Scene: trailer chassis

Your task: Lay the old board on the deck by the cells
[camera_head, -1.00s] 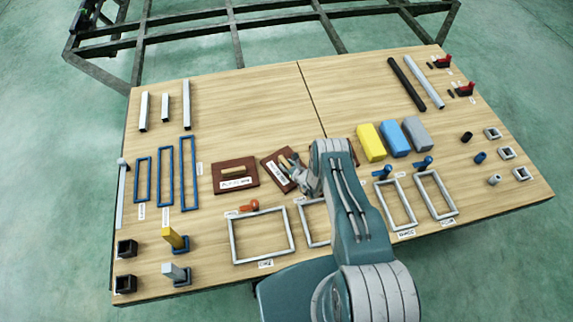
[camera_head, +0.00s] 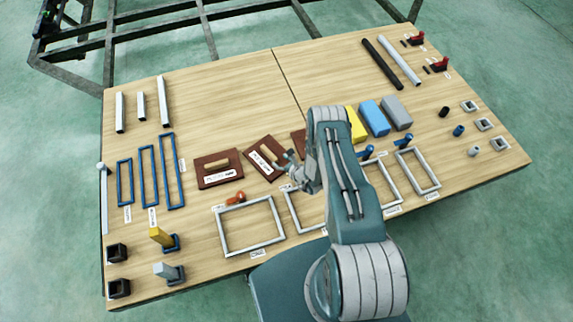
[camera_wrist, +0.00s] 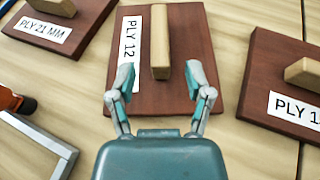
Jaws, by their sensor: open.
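Brown boards with wooden handles lie on the wooden deck (camera_head: 210,80); I cannot tell which is the old one. The turned middle board (camera_head: 252,146) is labelled "PLY 12" in the wrist view (camera_wrist: 190,25). Its handle (camera_wrist: 159,40) stands ahead of and between my open fingers. My gripper (camera_wrist: 160,75) is empty, over the near edge of that board; in the head view my gripper (camera_head: 290,165) is at its right. The "PLY 21 MM" board (camera_head: 219,169) lies flat to its left. A third board (camera_head: 298,142) is partly hidden by my arm. No thing is clearly marked as cells.
White frames (camera_head: 250,252) lie in front, with an orange clamp-like piece (camera_head: 236,198) behind one. Blue frames (camera_head: 147,178) lie left. Yellow, blue (camera_head: 374,117) and grey blocks stand right. The deck's back middle is clear.

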